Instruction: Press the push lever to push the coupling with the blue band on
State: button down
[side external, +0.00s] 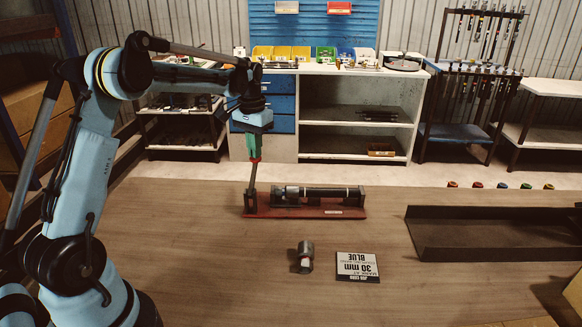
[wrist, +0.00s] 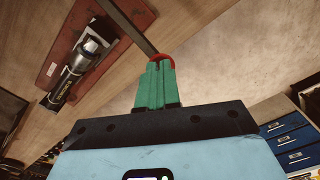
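The push lever (side external: 252,178) stands nearly upright at the left end of a red base plate (side external: 262,212), with a red knob (wrist: 163,58) on top. My gripper (side external: 254,159) points down at the knob; its green fingers (wrist: 155,85) are close together, their tips at the knob. Whether they touch it is hard to tell. A silver coupling (side external: 291,191) sits in the fixture beside the lever, at the left end of a black hose (side external: 328,192); it also shows in the wrist view (wrist: 88,48). I cannot make out a blue band on it.
A loose grey coupling (side external: 305,258) and a card reading 30 mm BLUE (side external: 358,266) lie in front of the fixture. A dark tray (side external: 480,245) is at the right. Several coloured pieces (side external: 502,186) line the back right. The table between is clear.

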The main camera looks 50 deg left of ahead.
jog(key=shift+d+f, duration=0.1)
jog(key=shift+f, duration=1.15)
jog(key=shift+r, duration=0.15)
notch_tip(320, 180, up, 13)
dwell(1.2)
jog(key=s+d+r+m+t, duration=0.1)
jog(key=s+d+t, duration=0.15)
jog(key=d, duration=0.35)
jog(key=s+d+m+t, duration=0.1)
jog(key=s+d, duration=0.3)
jog(key=d, duration=0.2)
jog(key=s+d+f+m+t, duration=0.1)
jog(key=s+d+f+t, duration=0.2)
jog(key=s+d+f, duration=0.5)
jog(key=shift+s+d+t, duration=0.35)
jog(key=shift+s+d, duration=0.1)
jog(key=shift+s, duration=0.3)
